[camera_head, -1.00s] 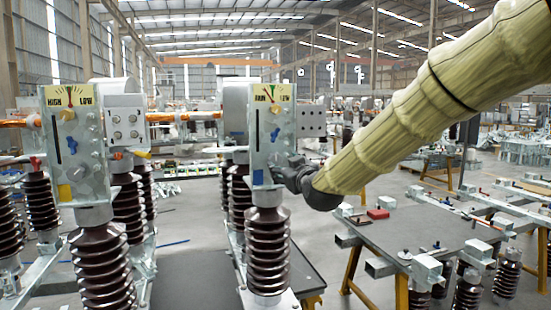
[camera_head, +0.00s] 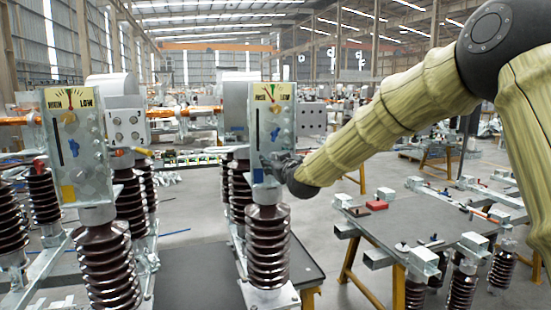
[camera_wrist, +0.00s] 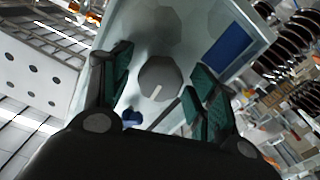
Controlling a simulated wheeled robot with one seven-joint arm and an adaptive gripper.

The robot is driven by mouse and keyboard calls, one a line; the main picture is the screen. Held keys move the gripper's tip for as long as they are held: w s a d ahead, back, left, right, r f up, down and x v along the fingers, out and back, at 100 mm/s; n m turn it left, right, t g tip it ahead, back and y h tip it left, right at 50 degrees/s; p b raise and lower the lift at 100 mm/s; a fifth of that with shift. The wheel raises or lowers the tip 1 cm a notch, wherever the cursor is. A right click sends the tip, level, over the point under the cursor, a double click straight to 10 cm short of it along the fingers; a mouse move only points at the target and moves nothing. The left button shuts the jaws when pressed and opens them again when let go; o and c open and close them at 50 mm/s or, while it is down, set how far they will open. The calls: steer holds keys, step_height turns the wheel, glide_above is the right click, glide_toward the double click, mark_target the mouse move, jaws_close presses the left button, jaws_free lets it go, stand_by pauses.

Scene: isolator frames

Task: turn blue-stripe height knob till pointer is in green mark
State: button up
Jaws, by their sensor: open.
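The blue-stripe unit is the right grey box (camera_head: 264,130) in the head view, with a blue patch (camera_head: 258,176) low on its face. Its dial (camera_head: 272,92) is at the top; the pointer's place against the green mark is too small to tell. In the wrist view, a round grey knob (camera_wrist: 160,77) with a pale line sits on the face, beside the blue patch (camera_wrist: 229,50). My gripper (camera_wrist: 161,68) is open, its green-padded fingers on either side of the knob; contact cannot be told. In the head view, my gripper (camera_head: 278,164) is at the box's lower right side.
A similar box (camera_head: 76,150) with a yellow patch and its own dial (camera_head: 70,98) stands at left. Brown ribbed insulators (camera_head: 267,245) hold up the boxes. A grey worktable (camera_head: 420,230) with parts is at right. Floor shows between.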

steer(key=shift+c, duration=0.4)
steer(key=c, duration=0.9)
steer(key=shift+c, duration=0.2)
steer(key=shift+f+b, duration=0.1)
steer(key=shift+b, duration=0.25)
